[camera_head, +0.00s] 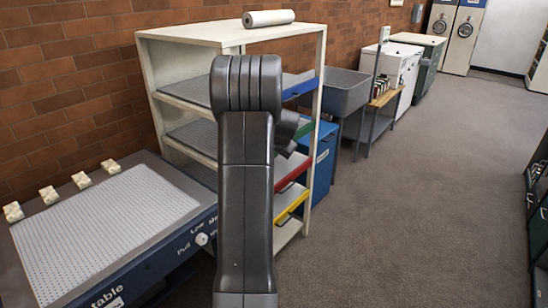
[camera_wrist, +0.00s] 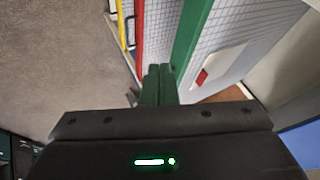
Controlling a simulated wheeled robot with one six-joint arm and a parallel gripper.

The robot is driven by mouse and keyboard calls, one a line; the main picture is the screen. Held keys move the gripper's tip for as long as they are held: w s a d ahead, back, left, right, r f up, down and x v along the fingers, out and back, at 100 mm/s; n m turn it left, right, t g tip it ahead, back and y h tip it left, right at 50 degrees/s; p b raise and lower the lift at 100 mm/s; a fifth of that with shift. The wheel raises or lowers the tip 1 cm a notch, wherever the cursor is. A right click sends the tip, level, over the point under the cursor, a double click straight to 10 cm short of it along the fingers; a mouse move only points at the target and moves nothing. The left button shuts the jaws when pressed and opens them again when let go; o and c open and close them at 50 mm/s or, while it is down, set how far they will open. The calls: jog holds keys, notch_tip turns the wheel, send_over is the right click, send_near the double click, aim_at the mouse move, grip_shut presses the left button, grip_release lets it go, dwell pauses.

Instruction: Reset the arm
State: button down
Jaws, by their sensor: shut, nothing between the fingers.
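My arm (camera_head: 246,180) stands upright in the middle of the head view, in front of the white shelf unit (camera_head: 165,85). My gripper (camera_wrist: 159,72) shows in the wrist view as two dark green fingers lying together, shut and empty. Beside them in that view is a shelf with a green edge strip (camera_wrist: 190,45) and a mesh surface. Red and yellow strips show further left. I cannot tell the exact gap between the fingers and the shelf. In the head view the arm hides part of the shelves.
A white roll (camera_head: 268,18) lies on the unit's top. A perforated table (camera_head: 100,228) with several small cream blocks stands at left. A grey sink (camera_head: 345,92) and white cabinets (camera_head: 402,70) line the wall behind. The grey floor (camera_head: 430,180) at right is open.

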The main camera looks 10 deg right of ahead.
jog(key=shift+s+r, duration=0.25)
jog(key=shift+r, duration=0.05)
jog(key=shift+f, duration=0.1)
jog(key=w+a+f+p, duration=0.2)
jog(key=w+f, duration=0.5)
jog(key=w, duration=0.1)
jog(key=shift+w+a+f, duration=0.2)
jog(key=shift+w+f, duration=0.2)
dwell(0.3)
